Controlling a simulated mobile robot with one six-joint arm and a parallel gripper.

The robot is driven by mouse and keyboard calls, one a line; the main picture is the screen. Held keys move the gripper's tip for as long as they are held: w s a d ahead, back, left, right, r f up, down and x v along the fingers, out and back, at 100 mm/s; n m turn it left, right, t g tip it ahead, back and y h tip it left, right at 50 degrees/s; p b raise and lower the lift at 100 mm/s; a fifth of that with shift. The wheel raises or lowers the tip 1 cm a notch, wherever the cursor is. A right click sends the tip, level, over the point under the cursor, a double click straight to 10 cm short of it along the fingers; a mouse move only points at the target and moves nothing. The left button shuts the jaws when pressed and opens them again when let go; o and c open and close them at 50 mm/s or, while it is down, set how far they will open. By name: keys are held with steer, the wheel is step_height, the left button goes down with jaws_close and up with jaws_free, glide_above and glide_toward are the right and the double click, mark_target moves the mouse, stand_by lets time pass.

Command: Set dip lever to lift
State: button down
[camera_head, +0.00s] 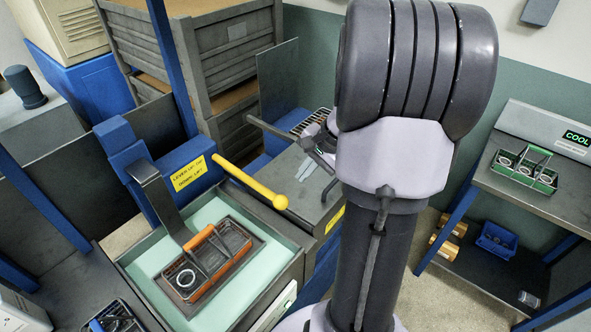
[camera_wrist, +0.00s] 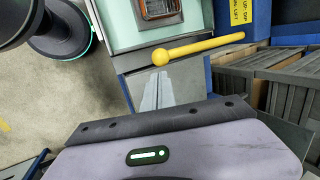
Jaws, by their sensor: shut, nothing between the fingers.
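The yellow dip lever (camera_head: 250,184) sticks out from a blue post beside the dip tank and ends in a round knob. It lies nearly level, tilting slightly down toward the knob in the head view. It also shows in the wrist view (camera_wrist: 195,47). A yellow label (camera_head: 188,174) on the blue post mentions lever up and down. A basket with an orange handle (camera_head: 199,237) hangs from a dark arm and sits in the tank (camera_head: 139,255). My gripper (camera_head: 302,176) is shut and empty, its pale fingertips close to the knob, apparently apart from it; it also shows in the wrist view (camera_wrist: 157,72).
A dark grey cabinet top (camera_head: 301,203) lies under my gripper. Stacked grey crates (camera_head: 228,120) stand behind. At the right, a shelf (camera_head: 515,190) holds a green basket (camera_head: 525,171) and a unit reading COOL (camera_head: 530,130). Open floor shows between.

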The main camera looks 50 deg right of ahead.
mark_target(284, 199)
steer(key=b+x, duration=0.3)
steer(key=x, duration=0.8)
steer(key=shift+w+d+f, duration=0.1)
steer(key=shift+w+f, duration=0.05)
steer(key=shift+f, duration=0.15)
step_height(284, 199, down, 7)
steer(key=b, duration=0.6)
steer(key=shift+s+a+b, duration=0.2)
steer(key=shift+s+b, duration=0.2)
steer(key=shift+s, duration=0.05)
steer(key=shift+r, duration=0.1)
